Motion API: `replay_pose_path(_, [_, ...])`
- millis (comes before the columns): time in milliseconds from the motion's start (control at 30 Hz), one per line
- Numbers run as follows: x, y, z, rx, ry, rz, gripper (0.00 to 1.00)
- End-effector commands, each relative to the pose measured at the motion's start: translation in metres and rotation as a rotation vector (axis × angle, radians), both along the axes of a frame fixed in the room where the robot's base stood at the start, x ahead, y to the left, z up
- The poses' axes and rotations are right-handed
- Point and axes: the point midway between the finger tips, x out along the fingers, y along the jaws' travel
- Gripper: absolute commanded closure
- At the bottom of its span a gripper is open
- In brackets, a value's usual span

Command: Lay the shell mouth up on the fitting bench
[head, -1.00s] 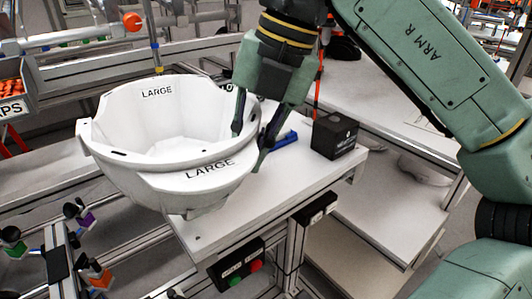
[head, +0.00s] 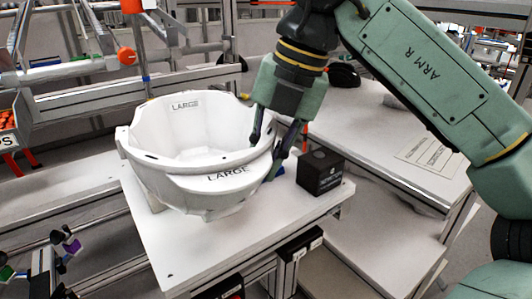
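The white helmet shell (head: 185,180), marked LARGE, is mouth up over the white fitting bench (head: 215,250), close to level. Its hollow inside faces up toward the camera. My gripper (head: 272,142) is at the shell's right rim, pointing down, with one finger inside the wall and the other outside. It appears shut on the rim. The shell hides much of the bench top beneath it. I cannot tell whether its underside touches the bench.
A black box (head: 320,172) stands on the bench just right of my gripper. A blue item (head: 280,172) is partly hidden behind the outer finger. Black control boxes (head: 300,244) hang on the bench's front edge. The bench's front left part is bare.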

Motion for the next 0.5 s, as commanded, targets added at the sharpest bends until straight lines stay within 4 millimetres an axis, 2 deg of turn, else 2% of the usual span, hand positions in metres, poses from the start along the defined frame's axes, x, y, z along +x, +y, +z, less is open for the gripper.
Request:
replay_pose_path(267, [0.000,0.000,-0.016,0.002,-0.001,0.000,1.00])
replay_pose_path(500, [0.000,0.000,-0.039,0.001,-0.001,-0.001,1.00])
